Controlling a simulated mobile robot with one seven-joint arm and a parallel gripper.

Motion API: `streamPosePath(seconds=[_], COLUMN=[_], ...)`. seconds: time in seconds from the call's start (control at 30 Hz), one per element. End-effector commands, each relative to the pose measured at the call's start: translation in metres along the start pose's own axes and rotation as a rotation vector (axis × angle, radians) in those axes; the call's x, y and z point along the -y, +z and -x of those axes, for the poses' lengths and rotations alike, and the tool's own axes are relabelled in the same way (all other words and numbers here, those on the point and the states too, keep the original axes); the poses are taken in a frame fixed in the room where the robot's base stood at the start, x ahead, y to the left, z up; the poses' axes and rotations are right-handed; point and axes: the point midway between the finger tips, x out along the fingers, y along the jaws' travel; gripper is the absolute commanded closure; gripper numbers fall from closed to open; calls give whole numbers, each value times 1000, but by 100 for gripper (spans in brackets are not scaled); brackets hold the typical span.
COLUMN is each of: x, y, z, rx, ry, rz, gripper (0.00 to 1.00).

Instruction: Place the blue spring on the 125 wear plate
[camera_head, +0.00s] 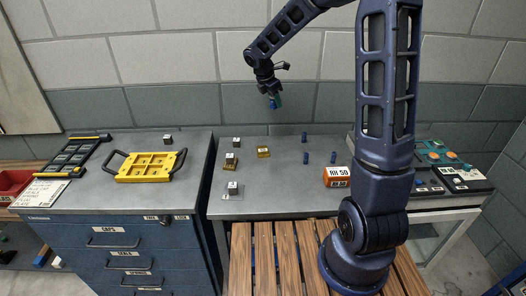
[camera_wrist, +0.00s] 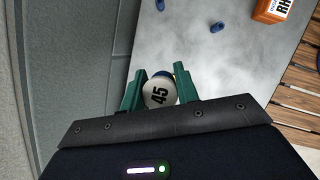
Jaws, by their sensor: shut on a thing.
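My gripper (camera_head: 273,97) is high above the back of the grey table, clear of the tabletop. It is shut on a blue spring (camera_head: 272,103). In the wrist view the spring's white round top (camera_wrist: 159,94), marked 45, sits between the green fingers, with a little of its blue side showing. No 125 marking can be read, so I cannot tell which piece is the 125 wear plate. Small labelled blocks stand at the table's left: one at the back (camera_head: 237,143), one on a brassy base (camera_head: 231,162), one on a grey plate (camera_head: 233,188). A brassy block (camera_head: 263,152) is beside them.
A yellow handled tray (camera_head: 150,167) and black rack (camera_head: 75,156) are on the left drawer cabinet. A wooden slatted surface (camera_head: 270,262) is in front.

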Motion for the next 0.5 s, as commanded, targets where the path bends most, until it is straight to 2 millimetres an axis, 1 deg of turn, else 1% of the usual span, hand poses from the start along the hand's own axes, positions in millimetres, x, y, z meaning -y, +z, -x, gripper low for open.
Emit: streamPosePath(seconds=[0.03,0.1,0.2,0.27,0.37,0.5], x=[-1,-2,-1,-1,-1,0], y=[-13,-26,-38,-42,-47,-58], z=[6,12,18,20,14,-10], rx=[2,3,6,7,8,8], ry=[0,0,-3,-3,-5,-8], rz=[3,0,-5,-7,-8,-6], gripper=[93,93,93,93,93,93])
